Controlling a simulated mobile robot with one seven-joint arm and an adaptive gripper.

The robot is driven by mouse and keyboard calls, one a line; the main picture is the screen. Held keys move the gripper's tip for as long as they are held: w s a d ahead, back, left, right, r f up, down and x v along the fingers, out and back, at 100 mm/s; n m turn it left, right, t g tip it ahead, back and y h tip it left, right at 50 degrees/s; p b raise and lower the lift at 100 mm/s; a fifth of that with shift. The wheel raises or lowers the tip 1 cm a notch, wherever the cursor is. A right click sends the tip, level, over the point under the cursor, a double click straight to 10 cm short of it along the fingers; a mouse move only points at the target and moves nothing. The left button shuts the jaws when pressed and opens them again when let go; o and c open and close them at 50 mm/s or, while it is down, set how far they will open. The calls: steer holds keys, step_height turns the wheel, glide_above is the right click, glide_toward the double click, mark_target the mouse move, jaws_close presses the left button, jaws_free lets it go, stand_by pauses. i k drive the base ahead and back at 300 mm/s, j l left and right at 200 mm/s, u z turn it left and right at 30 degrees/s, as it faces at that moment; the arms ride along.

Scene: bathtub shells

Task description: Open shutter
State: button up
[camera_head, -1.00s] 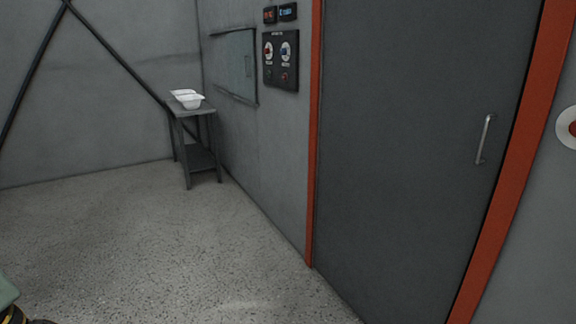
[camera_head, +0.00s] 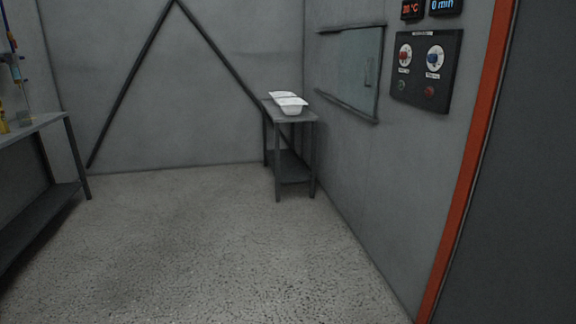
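The shutter (camera_head: 350,72) is a grey-green sliding panel on the right wall, set between an upper and a lower rail. It has a small vertical handle (camera_head: 368,72) near its right edge. The panel covers the space between the rails, and what lies behind it is hidden. My gripper is not in view.
A small grey table (camera_head: 291,116) with white tub shells (camera_head: 291,106) stands below and left of the shutter. A control panel (camera_head: 426,70) with two dials hangs right of it, before an orange door frame (camera_head: 468,170). A bench (camera_head: 40,125) stands left. The middle floor is clear.

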mark_target(361, 49)
steer(key=i, duration=3.05)
steer(key=i+z, duration=0.15)
steer(key=i, duration=0.25)
steer(key=i+j+z, duration=0.15)
steer(key=i, duration=0.25)
steer(key=i+j+z, duration=0.1)
steer(key=i, duration=0.3)
steer(key=j, duration=0.1)
